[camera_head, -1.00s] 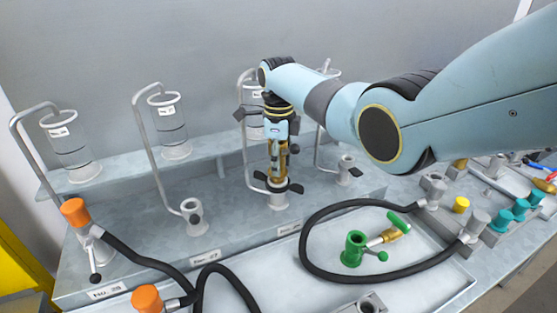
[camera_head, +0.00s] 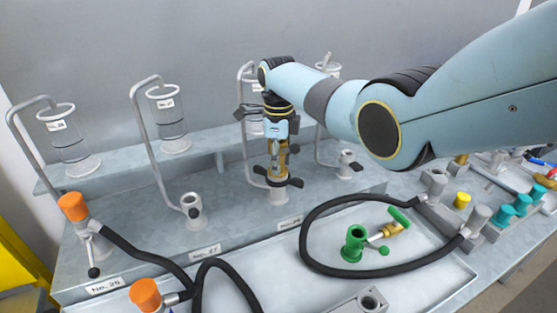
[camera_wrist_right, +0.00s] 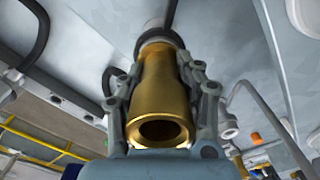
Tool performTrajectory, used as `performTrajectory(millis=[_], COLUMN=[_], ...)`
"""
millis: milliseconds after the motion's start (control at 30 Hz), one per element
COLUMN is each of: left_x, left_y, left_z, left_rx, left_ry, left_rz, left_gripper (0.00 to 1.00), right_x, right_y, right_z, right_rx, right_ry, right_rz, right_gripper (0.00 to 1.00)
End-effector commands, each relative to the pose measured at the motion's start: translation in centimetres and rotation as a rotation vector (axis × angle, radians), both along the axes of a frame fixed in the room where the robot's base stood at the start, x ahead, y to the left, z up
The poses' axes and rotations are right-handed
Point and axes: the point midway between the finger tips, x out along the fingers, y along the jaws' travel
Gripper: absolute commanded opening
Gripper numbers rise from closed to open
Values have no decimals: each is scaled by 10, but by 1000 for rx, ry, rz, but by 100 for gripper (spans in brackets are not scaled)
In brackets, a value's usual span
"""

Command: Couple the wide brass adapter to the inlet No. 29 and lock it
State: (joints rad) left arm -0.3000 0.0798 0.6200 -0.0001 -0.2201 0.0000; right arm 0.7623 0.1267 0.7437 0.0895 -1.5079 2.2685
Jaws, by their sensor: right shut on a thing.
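My right gripper (camera_head: 278,158) points down over the third inlet from the left (camera_head: 278,193), which has dark lever arms at its top. It is shut on a wide brass adapter (camera_wrist_right: 160,95), which stands upright between the fingers. In the right wrist view the adapter's open end faces the camera and its far end meets a pale round fitting (camera_wrist_right: 157,38). Whether it is fully seated is hidden. The lever arms (camera_head: 291,183) stick out sideways. The plate by this inlet (camera_head: 289,222) is too small to read; the plate two places left reads about No. 26 (camera_head: 104,287). My left gripper is not in view.
Inlets without adapters stand at left (camera_head: 192,207) and right (camera_head: 345,160). Orange-capped fittings (camera_head: 73,206) carry black hoses. A tray (camera_head: 450,275) holds a green fitting (camera_head: 354,243) and a small brass valve (camera_head: 393,228) inside a hose loop. Yellow and teal caps (camera_head: 505,215) stand right.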

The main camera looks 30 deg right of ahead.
Motion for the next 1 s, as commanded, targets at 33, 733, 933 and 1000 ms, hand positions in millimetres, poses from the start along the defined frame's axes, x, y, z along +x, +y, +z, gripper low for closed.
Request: performTrajectory(millis=[33, 733, 933, 1000], left_x=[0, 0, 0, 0], left_y=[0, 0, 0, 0], left_z=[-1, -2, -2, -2], left_rx=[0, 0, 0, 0], left_ry=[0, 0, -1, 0], left_rz=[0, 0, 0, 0], left_gripper=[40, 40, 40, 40], right_x=[0, 0, 0, 0], right_y=[0, 0, 0, 0], right_z=[0, -3, -3, -3], right_rx=[0, 0, 0, 1], right_ry=[-1, 0, 1, 1], right_rz=[0, 0, 0, 0], right_gripper=[0, 61, 71, 71])
